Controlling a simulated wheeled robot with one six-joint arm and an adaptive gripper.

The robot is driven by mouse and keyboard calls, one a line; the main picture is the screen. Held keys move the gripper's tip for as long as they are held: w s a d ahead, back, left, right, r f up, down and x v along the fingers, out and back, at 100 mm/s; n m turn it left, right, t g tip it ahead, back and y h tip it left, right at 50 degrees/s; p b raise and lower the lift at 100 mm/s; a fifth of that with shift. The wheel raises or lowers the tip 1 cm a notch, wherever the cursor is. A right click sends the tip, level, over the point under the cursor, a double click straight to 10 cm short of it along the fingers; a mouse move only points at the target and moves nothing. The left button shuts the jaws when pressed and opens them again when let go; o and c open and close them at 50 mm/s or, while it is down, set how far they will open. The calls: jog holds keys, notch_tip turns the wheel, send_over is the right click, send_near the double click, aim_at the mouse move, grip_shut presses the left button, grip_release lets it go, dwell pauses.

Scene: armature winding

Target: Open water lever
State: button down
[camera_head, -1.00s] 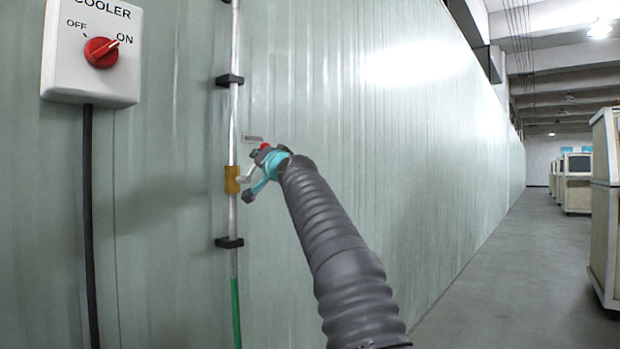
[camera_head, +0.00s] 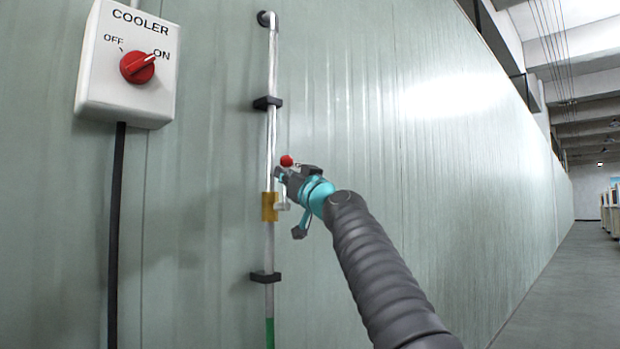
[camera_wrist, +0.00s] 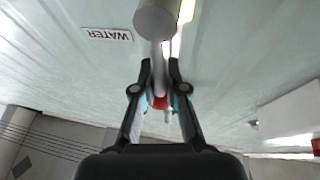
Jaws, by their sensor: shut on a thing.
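The water lever (camera_head: 282,205) is a pale handle with a red ball knob (camera_head: 287,160) at its upper end. It sits on a brass valve (camera_head: 269,207) on the vertical wall pipe. The lever stands nearly upright, leaning slightly right. My gripper (camera_head: 281,175) reaches in from the right and is shut on the lever just below the knob. In the wrist view, the fingers (camera_wrist: 160,68) close around the pale lever rod (camera_wrist: 157,52), with the red knob (camera_wrist: 160,102) between them. The fingers hide part of the lever.
A white cooler switch box (camera_head: 128,62) hangs at the upper left, its red dial pointing towards ON. Black clamps (camera_head: 267,103) hold the pipe (camera_head: 272,70) to the pale green wall. A WATER label (camera_wrist: 107,34) shows upside down in the wrist view. Floor at right is clear.

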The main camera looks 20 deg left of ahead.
jog(key=shift+s, duration=0.15)
jog(key=c, duration=1.2)
grip_release()
jog(key=shift+s, duration=0.1)
jog(key=shift+s+d+f, duration=0.2)
jog(key=shift+s+d, duration=0.15)
jog(key=shift+d, duration=0.15)
jog(key=v, duration=0.6)
jog(key=shift+w+d, duration=0.1)
jog(key=shift+d, duration=0.1)
